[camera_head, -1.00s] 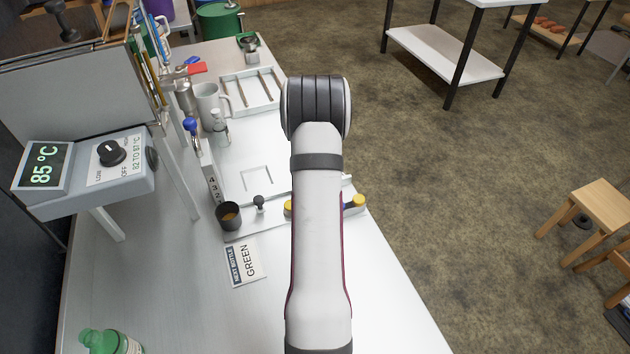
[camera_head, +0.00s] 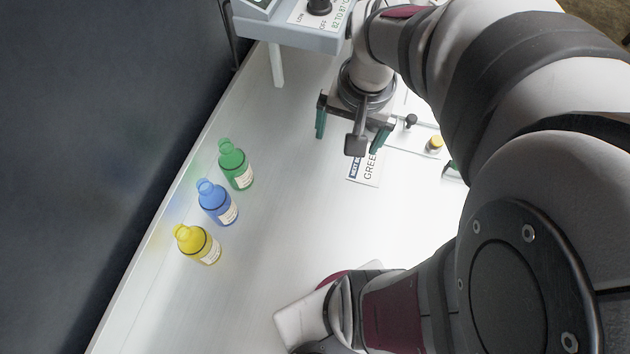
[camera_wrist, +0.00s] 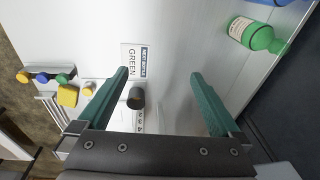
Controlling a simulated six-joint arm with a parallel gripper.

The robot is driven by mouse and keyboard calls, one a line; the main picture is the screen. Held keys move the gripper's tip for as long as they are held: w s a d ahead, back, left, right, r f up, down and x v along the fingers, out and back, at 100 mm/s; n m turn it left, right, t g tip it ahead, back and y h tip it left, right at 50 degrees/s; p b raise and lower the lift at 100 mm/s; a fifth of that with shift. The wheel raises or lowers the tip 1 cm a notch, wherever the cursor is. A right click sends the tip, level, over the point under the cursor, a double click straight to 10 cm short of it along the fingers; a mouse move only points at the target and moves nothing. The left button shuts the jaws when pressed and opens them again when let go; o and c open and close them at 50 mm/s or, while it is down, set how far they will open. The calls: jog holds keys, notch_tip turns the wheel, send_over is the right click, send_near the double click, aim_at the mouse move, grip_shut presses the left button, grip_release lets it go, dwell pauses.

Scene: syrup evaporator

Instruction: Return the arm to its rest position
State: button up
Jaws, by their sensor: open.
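My gripper (camera_head: 350,128) is above the white table (camera_head: 265,285) near the evaporator's control box, with its jaws apart and nothing between them. In the wrist view, my gripper's two green fingers (camera_wrist: 162,82) are spread wide. In the head view the card (camera_head: 365,168) is partly hidden by my gripper. My arm bends across the right side of the head view and hides much of the table there.
Green (camera_head: 236,165), blue (camera_head: 217,202) and yellow (camera_head: 198,245) bottles stand in a row along the table's left edge, left of my gripper. The control box (camera_head: 295,22) overhangs the table at the top. The table between bottles and arm is clear.

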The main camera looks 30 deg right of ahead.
jog(key=s+a+r+n+g+y, duration=0.1)
jog(key=s+a+n+y, duration=0.1)
jog(key=s+a, duration=0.9)
jog(key=a+n, duration=0.1)
jog(key=a, duration=0.2)
jog(key=shift+r+g, duration=0.2)
jog(key=shift+g, duration=0.2)
jog(key=shift+s, duration=0.1)
